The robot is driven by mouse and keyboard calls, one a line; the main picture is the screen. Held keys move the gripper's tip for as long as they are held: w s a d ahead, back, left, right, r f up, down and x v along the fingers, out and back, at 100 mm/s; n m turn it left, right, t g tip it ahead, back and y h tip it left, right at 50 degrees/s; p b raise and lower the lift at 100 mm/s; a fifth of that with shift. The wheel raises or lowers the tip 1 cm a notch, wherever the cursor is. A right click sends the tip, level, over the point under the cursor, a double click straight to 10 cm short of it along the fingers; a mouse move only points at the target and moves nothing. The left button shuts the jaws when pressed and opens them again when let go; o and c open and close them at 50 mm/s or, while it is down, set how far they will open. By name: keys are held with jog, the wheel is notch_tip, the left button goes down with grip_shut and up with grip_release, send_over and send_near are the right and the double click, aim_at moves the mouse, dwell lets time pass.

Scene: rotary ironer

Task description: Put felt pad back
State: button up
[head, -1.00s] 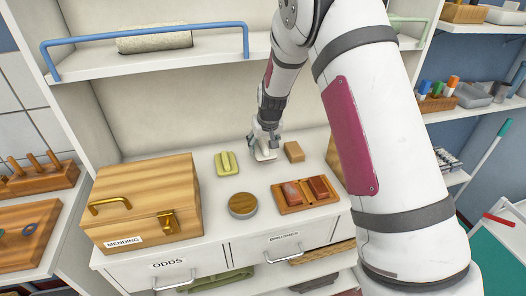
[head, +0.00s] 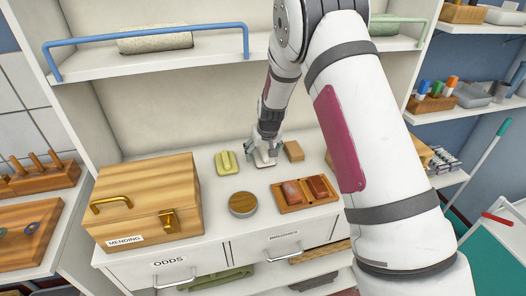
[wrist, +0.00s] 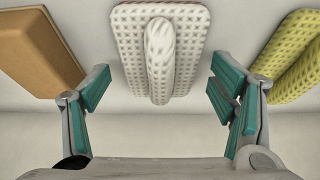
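A white textured pad (wrist: 185,50) with a rounded ridge along its middle lies ahead of my gripper (wrist: 160,85) in the wrist view. It is probably the felt pad. In the head view the white pad (head: 263,162) is at my gripper (head: 265,152), partly hidden by it, on the shelf top. The teal-padded fingers are apart, one on each side of the ridge, with clear gaps and nothing gripped. A similar yellow-green pad (head: 226,162) lies to the left; it shows at the right of the wrist view (wrist: 290,60).
A tan block (head: 294,151) stands close on the right. A round wooden-topped tin (head: 242,204) and an open wooden case (head: 291,207) with reddish blocks lie in front. The mending box (head: 150,190) is at left. A shelf with a blue rail (head: 150,37) overhangs behind.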

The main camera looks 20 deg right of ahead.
jog(key=s+f+v, duration=0.1)
jog(key=s+v, duration=0.2)
jog(key=v, duration=2.1)
jog(key=s+r, duration=0.4)
jog(key=s, duration=1.1)
jog(key=s+r, duration=0.4)
jog(key=s, duration=1.1)
jog(key=shift+d, duration=0.15)
